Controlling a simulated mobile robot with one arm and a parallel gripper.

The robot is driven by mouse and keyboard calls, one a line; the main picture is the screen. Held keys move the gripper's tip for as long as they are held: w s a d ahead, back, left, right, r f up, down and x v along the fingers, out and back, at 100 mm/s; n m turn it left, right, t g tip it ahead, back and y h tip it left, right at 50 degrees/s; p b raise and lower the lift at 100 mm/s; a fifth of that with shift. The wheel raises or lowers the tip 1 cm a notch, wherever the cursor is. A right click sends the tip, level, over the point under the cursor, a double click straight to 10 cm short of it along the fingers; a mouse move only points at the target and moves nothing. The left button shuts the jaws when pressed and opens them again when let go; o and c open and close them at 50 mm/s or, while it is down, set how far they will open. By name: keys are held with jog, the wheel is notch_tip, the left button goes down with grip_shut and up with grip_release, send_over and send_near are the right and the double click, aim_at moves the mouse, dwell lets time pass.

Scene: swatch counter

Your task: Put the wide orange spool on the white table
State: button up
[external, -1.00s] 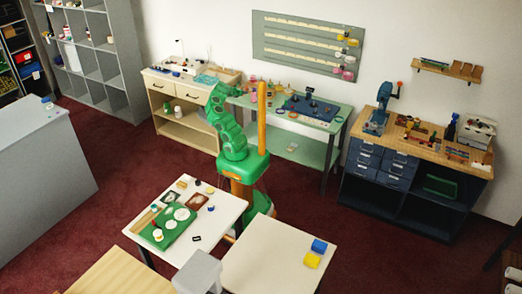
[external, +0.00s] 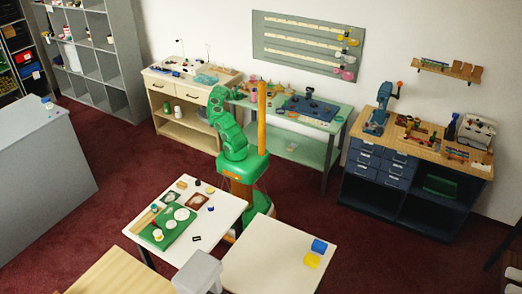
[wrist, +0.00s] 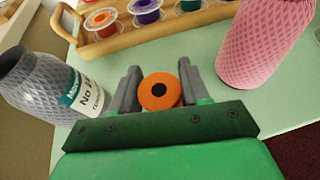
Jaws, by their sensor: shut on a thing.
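The wide orange spool (wrist: 160,91) is between the grey fingers of my gripper (wrist: 160,88) in the wrist view, its round end with a dark centre hole facing the camera. My gripper is shut on it, over the pale green counter (wrist: 190,48). In the external view my green arm reaches toward that counter; the gripper and spool are hidden behind it. Two white-topped tables stand in front: one (external: 222,205) with a green mat and small items, and one (external: 265,255) with a blue and a yellow block.
In the wrist view a wooden rack (wrist: 150,38) with several small spools lies just beyond the gripper. The right white table is mostly bare.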

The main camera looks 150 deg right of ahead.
jog(key=shift+f, duration=0.35)
jog(key=o, duration=1)
jog(key=shift+f, duration=0.15)
jog(key=shift+r+v, duration=0.25)
jog(key=shift+v, duration=5.75)
